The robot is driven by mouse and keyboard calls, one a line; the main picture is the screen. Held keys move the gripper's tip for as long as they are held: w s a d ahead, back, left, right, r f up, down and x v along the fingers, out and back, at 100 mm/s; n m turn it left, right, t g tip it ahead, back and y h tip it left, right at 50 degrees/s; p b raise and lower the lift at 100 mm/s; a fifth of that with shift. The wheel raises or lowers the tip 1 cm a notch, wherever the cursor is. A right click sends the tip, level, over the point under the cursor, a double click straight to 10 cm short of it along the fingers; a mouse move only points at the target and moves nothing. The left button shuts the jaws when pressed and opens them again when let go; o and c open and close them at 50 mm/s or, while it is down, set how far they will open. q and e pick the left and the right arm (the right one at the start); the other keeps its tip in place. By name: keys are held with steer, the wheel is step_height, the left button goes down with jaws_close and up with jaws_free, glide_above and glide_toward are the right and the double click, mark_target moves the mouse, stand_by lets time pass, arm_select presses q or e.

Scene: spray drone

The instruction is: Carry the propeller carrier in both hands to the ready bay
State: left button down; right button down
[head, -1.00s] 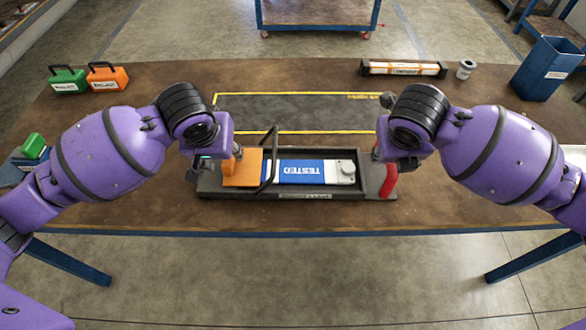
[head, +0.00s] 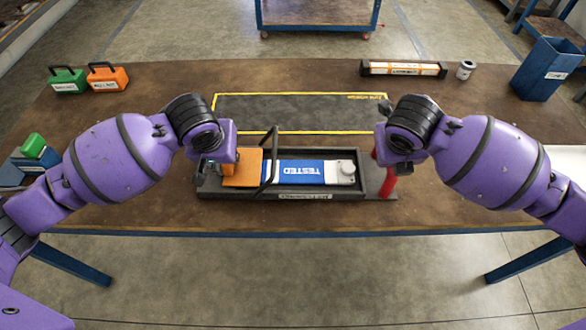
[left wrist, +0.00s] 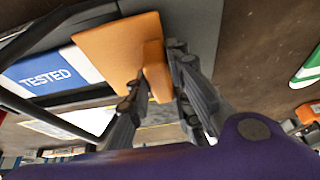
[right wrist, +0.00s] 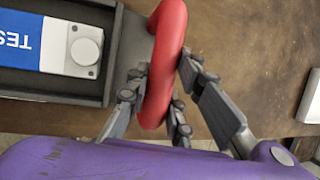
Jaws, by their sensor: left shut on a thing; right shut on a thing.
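The propeller carrier (head: 300,195) is a long dark tray at the near middle of the table in the head view. It has an orange end piece (head: 243,172) at left, a red handle (head: 387,180) at right, a black hoop and a blue-and-white "TESTED" item (head: 300,171). My left gripper (left wrist: 158,88) is shut on the upright orange grip. My right gripper (right wrist: 163,88) is shut on the red handle. I cannot tell whether the tray touches the table. The ready bay (head: 300,110) looks to be the yellow-outlined dark area just behind the carrier, and it is empty.
Green (head: 67,80) and orange (head: 107,77) cases stand at the back left. A long black-ended box (head: 403,68), a small can (head: 466,69) and a blue bin (head: 548,68) stand at the back right. A blue holder (head: 28,165) sits at the left edge.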

steer(key=shift+r, duration=0.1)
stand_by(0.3)
